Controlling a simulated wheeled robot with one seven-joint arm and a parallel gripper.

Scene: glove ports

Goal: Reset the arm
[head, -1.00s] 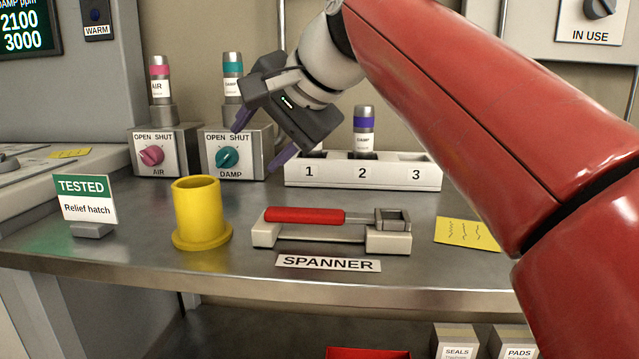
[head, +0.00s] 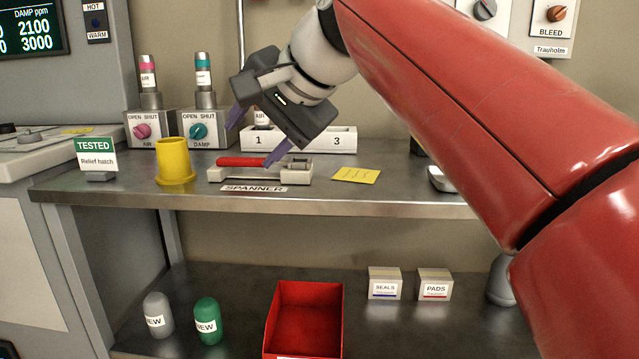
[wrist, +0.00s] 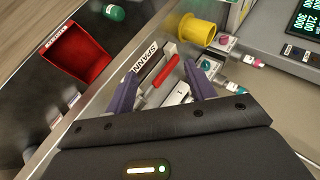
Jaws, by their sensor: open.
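My gripper (head: 254,138) hangs in the air in the head view, its two purple fingers spread and nothing between them. It overlaps the white numbered rack (head: 345,140) and the red-handled spanner (head: 242,161) in its cradle. In the wrist view my gripper (wrist: 158,80) is open, with the spanner (wrist: 160,83) seen beyond the fingers. My red arm runs from the upper middle to the lower right of the head view. The rack's slot 2 is hidden behind the gripper.
A yellow cup (head: 174,162) stands on the bench left of the spanner. AIR (head: 143,130) and DAMP (head: 199,130) valve boxes stand behind. A red bin (head: 305,312), green capsule (head: 207,320), grey capsule (head: 158,314) and two boxes occupy the lower shelf.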

